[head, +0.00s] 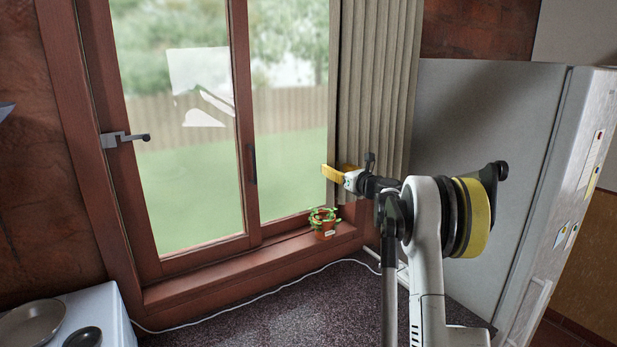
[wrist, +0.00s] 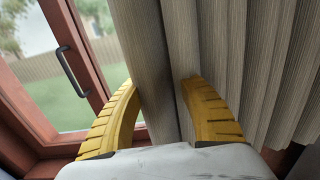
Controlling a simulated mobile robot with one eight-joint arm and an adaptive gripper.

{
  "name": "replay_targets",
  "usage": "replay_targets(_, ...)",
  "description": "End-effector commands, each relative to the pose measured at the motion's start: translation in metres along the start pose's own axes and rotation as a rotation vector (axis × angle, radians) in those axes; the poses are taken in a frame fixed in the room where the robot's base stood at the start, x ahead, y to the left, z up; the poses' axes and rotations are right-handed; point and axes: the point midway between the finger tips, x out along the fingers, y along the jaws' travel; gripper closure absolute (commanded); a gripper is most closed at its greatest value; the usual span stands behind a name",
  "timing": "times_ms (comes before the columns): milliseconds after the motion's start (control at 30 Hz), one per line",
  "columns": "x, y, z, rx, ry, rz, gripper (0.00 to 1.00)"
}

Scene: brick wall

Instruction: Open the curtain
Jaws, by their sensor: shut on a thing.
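The beige pleated curtain (head: 387,85) hangs bunched over the right end of the window. The glass to its left is uncovered. My gripper (head: 330,176) is at the curtain's left edge, at about the height of its lower half in the head view. In the wrist view, the yellow fingers of my gripper (wrist: 162,88) stand on both sides of a fold of the curtain (wrist: 153,60) and are shut on it. The curtain's lower end is partly hidden behind my arm in the head view.
A small potted plant (head: 324,224) stands on the sill, below and left of my gripper. A white fridge (head: 520,170) stands at right. A counter with a pan (head: 32,322) is at lower left.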

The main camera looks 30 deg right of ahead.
Motion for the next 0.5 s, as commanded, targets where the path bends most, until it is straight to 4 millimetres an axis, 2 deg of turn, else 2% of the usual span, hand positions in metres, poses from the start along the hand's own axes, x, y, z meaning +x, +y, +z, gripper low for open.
replay_targets(33, 0.0, -0.018, -0.001, 0.0, 0.0, -0.003, 1.0)
replay_targets(200, 0.0, -0.064, 0.0, 0.0, 0.0, -0.002, 1.0)
replay_targets(400, 0.0, -0.098, 0.001, 0.0, 0.0, -0.001, 1.0)
replay_targets(500, 0.001, -0.107, 0.001, 0.0, 0.0, 0.001, 1.0)
